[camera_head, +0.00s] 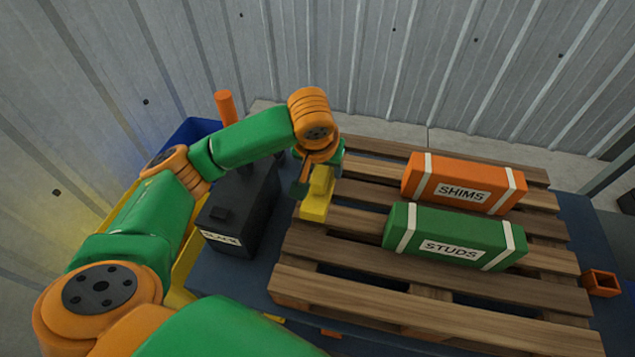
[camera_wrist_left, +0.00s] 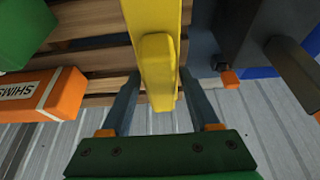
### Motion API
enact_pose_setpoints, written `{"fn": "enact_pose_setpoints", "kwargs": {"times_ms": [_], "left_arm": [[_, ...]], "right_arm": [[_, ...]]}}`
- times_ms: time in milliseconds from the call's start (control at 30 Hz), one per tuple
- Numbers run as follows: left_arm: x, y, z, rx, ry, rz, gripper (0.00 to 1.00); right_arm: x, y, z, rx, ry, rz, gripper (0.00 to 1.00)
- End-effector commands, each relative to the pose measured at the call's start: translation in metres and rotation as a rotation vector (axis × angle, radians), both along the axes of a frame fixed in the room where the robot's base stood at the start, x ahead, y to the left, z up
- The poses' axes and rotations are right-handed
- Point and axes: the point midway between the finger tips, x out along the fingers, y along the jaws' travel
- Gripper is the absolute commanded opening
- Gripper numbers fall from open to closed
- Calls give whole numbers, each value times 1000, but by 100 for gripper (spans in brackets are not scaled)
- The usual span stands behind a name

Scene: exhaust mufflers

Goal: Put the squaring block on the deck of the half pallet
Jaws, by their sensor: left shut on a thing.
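The squaring block is taken to be the yellow block (camera_head: 317,200), which has a raised grip. My left gripper (camera_head: 318,180) is shut on it, and in the left wrist view the yellow block (camera_wrist_left: 155,75) sits between the two fingers (camera_wrist_left: 156,100). The half pallet (camera_head: 345,286) is a wooden slatted deck in the middle of the head view. The block is at the pallet's left edge, partly over the slats. I cannot tell whether it touches them. The block's far end is partly hidden by the gripper. My right gripper is not in view.
An orange SHIMS box (camera_head: 465,184) and a green STUDS box (camera_head: 455,238) lie on the pallet's right half. A black box (camera_head: 240,210) stands close to the left. An orange square tube (camera_head: 600,283) lies at the right. The deck's front slats are clear.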

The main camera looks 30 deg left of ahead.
Motion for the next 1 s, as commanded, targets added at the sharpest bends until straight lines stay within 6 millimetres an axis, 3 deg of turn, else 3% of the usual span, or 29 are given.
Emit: {"fn": "enact_pose_setpoints", "kwargs": {"times_ms": [200,333,600,633,700,733,1000], "left_arm": [[2,18,-29,2,4,1,0],[3,17,-49,0,1,-2,0],[3,16,-50,-1,0,-1,0],[3,16,-51,-1,0,-1,67],[3,16,-51,-1,0,-1,86],[3,16,-51,-1,0,-1,92],[3,16,-50,0,-1,-1,92]], "right_arm": [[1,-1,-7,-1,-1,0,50],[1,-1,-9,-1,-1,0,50],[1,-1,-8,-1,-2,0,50],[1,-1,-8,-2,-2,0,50],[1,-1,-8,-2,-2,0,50],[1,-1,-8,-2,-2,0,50],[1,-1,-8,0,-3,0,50]]}}
